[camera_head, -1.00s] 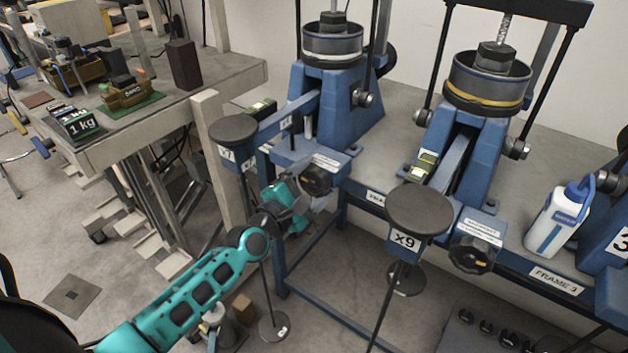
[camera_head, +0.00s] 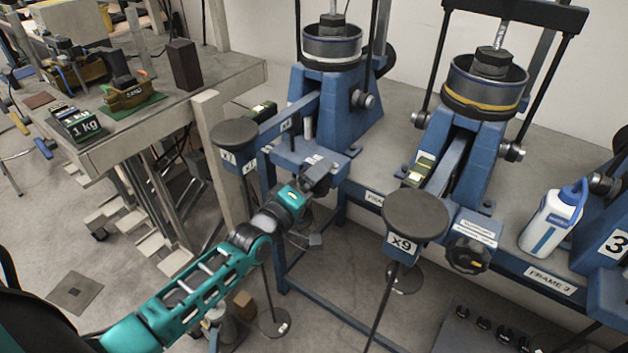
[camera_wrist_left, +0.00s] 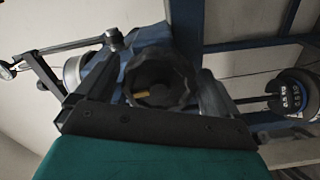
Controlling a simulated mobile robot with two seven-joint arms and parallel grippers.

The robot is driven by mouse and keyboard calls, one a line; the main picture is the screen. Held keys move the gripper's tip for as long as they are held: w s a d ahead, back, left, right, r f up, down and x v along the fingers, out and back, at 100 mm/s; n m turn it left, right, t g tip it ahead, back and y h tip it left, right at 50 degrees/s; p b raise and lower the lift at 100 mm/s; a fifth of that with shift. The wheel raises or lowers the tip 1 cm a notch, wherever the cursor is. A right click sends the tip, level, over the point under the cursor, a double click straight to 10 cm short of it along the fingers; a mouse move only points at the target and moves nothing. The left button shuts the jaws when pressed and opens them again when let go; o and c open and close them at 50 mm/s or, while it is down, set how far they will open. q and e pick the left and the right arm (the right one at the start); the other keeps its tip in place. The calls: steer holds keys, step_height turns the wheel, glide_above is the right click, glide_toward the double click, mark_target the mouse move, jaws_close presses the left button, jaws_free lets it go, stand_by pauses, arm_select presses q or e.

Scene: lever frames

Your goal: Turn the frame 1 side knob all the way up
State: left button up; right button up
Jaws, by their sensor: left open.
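The leftmost blue lever frame (camera_head: 345,108), apparently frame 1, stands on the bench in the head view. Its side knob is mostly hidden there behind my left gripper (camera_head: 318,172). In the left wrist view the knob (camera_wrist_left: 158,80) is a dark, ridged round with a small yellow mark, in front of the gripper and between its two fingers. My left gripper is open and at the knob. I cannot tell whether a finger touches it. My right gripper is not in view.
A round weight pan (camera_head: 234,132) hangs left of the gripper on the lever. The middle frame has its own knob (camera_head: 468,255) and an x9 pan (camera_head: 415,215). A white bottle (camera_head: 553,222) stands farther right. A table (camera_head: 180,110) with weights is at left.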

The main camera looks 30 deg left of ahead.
arm_select(q)
steer(key=s+a+p, duration=0.1)
steer(key=s+p, duration=0.2)
steer(key=s, duration=0.3)
stand_by(0.4)
